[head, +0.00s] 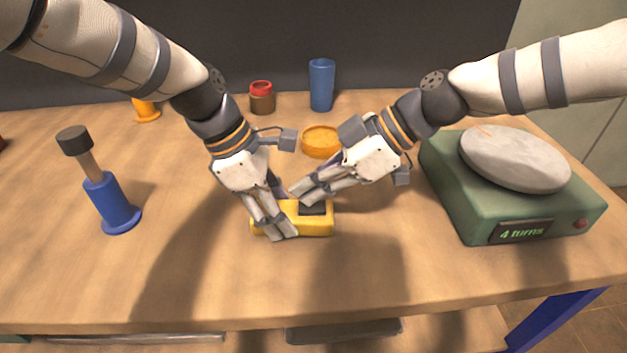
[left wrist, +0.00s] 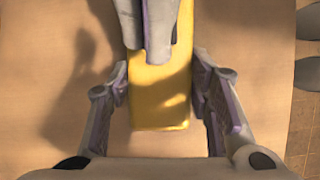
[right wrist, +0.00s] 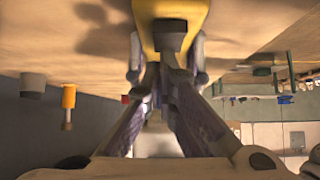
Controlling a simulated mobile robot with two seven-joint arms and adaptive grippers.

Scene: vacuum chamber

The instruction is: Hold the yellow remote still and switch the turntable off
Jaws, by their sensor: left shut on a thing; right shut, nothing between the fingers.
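The yellow remote (head: 321,224) lies flat on the table with a dark raised part (head: 313,208) on its top. My left gripper (head: 278,237) is shut on the remote near its left end; the left wrist view shows a finger on each side of its yellow body (left wrist: 160,108). My right gripper (head: 297,196) is shut and empty, its fingertips low at the remote, close to the dark part; contact cannot be told. The turntable (head: 455,207) is a green box at the right, with a grey disc (head: 515,160) and a display (head: 521,231) reading "4 turns".
A blue cylinder with a black-topped rod (head: 110,205) stands at the left. An orange round dish (head: 320,141), a blue cup (head: 321,85), a brown red-topped jar (head: 262,98) and an orange object (head: 146,110) stand farther back. The table front is clear.

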